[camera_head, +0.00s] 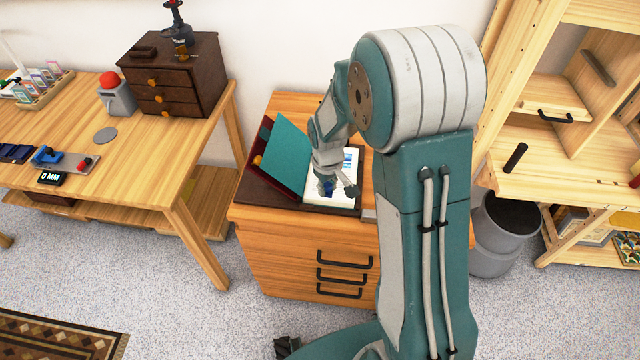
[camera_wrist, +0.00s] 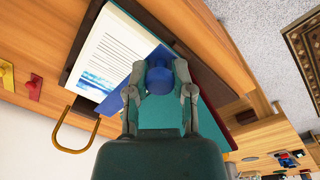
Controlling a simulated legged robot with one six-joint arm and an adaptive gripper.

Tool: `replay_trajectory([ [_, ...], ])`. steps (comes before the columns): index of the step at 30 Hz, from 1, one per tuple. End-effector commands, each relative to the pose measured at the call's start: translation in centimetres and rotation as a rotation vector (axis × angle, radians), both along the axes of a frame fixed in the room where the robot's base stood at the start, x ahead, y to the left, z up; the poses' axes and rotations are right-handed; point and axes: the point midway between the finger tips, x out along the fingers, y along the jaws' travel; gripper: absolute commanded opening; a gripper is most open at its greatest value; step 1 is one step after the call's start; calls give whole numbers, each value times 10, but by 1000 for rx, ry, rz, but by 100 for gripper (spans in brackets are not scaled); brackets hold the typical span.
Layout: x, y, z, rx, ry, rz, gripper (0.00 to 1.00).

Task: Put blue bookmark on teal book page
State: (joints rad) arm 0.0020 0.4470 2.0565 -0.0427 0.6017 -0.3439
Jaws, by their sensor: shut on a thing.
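The teal book lies open on a drawer cabinet. Its white printed page (camera_head: 340,200) is on the right in the head view, its raised teal side (camera_head: 284,155) on the left. The page (camera_wrist: 108,52) also shows in the wrist view, with text and a blue picture. My gripper (camera_head: 338,187) is over the page, shut on the blue bookmark (camera_head: 326,184). In the wrist view the bookmark's round blue knob (camera_wrist: 158,79) sits between the fingertips of my gripper (camera_wrist: 161,72). Its flat blue part overlaps the page's edge there. I cannot tell whether it touches the page.
The drawer cabinet (camera_head: 300,262) has a narrow bare strip in front of the book. A wooden workbench (camera_head: 150,142) is on the left, shelving (camera_head: 545,165) on the right. A red tag (camera_wrist: 35,87) and a yellow loop (camera_wrist: 72,148) show beside the book in the wrist view.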

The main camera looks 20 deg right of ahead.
Motion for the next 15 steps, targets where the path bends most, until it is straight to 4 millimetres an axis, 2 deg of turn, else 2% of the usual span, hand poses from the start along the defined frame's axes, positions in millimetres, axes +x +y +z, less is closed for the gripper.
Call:
replay_trajectory([
  [15,-2,6,-1,-11,-1,18,0],
])
